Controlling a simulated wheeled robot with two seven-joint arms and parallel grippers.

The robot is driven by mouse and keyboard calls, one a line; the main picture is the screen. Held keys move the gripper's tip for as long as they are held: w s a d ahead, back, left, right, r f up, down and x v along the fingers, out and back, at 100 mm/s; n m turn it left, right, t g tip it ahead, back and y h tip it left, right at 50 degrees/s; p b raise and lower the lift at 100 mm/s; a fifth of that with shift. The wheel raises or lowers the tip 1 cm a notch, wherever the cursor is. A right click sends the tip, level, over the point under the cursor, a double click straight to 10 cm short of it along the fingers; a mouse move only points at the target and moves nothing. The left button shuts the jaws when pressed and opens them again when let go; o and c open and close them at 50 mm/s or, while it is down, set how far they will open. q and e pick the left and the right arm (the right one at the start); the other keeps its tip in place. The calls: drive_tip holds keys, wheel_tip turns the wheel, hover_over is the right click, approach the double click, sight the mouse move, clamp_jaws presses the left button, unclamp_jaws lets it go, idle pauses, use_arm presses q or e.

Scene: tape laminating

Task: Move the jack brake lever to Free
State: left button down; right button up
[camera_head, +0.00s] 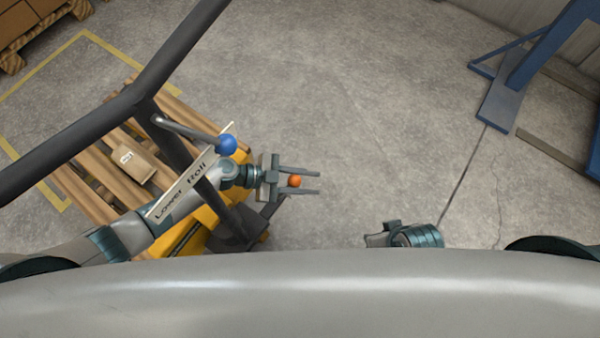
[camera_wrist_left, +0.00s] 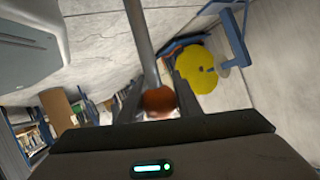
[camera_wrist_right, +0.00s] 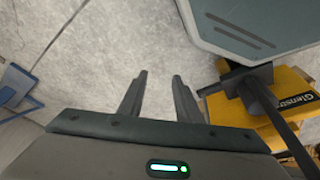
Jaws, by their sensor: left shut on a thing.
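The jack is yellow with dark posts; its yellow body (camera_head: 197,232) is at lower left in the head view and also shows in the right wrist view (camera_wrist_right: 285,92). A lever with an orange ball knob (camera_head: 294,181) is between the fingers of my left gripper (camera_head: 315,181), which is shut on it. In the left wrist view the knob (camera_wrist_left: 158,99) sits between the fingers, with a grey rod behind it. A second lever with a blue knob (camera_head: 228,145) stands above a "Lower Roll" label (camera_head: 190,185). My right gripper (camera_wrist_right: 160,75) is open and empty, away from the levers.
A wooden pallet (camera_head: 95,195) with a small box (camera_head: 138,162) is at left beyond the dark frame (camera_head: 62,152). A blue stand (camera_head: 510,90) is at upper right. Bare concrete floor (camera_head: 385,110) fills the middle.

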use_arm(q)
drive_tip(key=shift+s+d+f, duration=0.4)
drive_tip(key=shift+s+f, duration=0.25)
drive_tip(key=shift+f, duration=0.2)
use_arm(e)
drive_tip(key=shift+d+f, duration=0.25)
drive_tip(key=shift+f, duration=0.35)
use_arm(q)
drive_tip(key=c, duration=1.3)
unclamp_jaws()
drive_tip(key=shift+w+d+p, duration=0.1)
drive_tip(key=shift+p, duration=0.2)
use_arm(e)
drive_tip(key=shift+w, duration=0.1)
use_arm(q)
drive_tip(key=shift+r, duration=0.2)
drive_tip(key=v, duration=1.7)
drive_tip(key=shift+p, duration=0.45)
use_arm(e)
drive_tip(key=shift+w+f+g, duration=0.15)
drive_tip(key=shift+f, duration=0.55)
drive_tip(key=shift+w+f+g, duration=0.1)
drive_tip(key=shift+f+g, duration=0.05)
drive_tip(key=shift+f, duration=0.55)
